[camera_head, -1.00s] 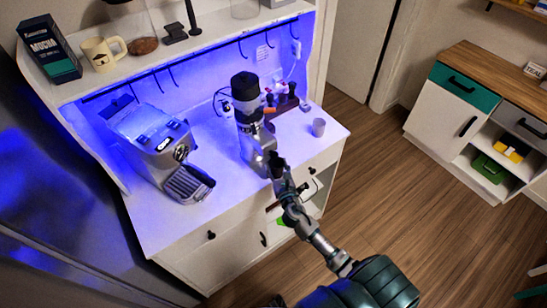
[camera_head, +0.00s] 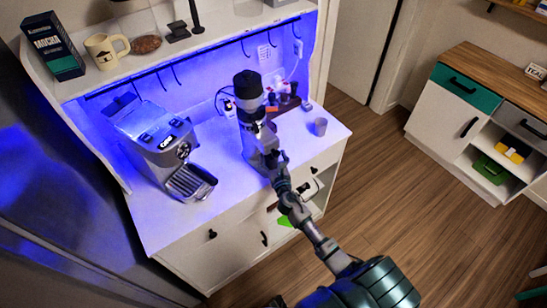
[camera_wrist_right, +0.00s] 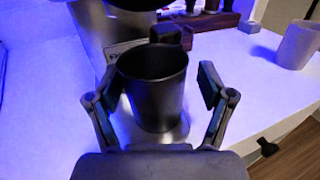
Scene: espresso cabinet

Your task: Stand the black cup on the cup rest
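The black cup (camera_wrist_right: 152,90) stands upright in the right wrist view, on the shiny base of the coffee grinder (camera_head: 252,120). My right gripper (camera_wrist_right: 158,88) is open, one finger on each side of the cup. The left finger is close to its wall; a gap shows at the right finger. In the head view my right gripper (camera_head: 273,160) is at the grinder's front and the cup is hard to make out there. The espresso machine (camera_head: 152,135) with its slatted drip tray (camera_head: 188,184) stands to the left. I cannot tell which part is the cup rest. My left gripper is out of view.
A pale cup (camera_head: 320,127) stands on the counter right of the grinder. A wooden stand (camera_head: 284,106) with tools is behind. The white counter (camera_head: 166,226) is clear in front of the espresso machine. Hooks hang under the shelf above.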

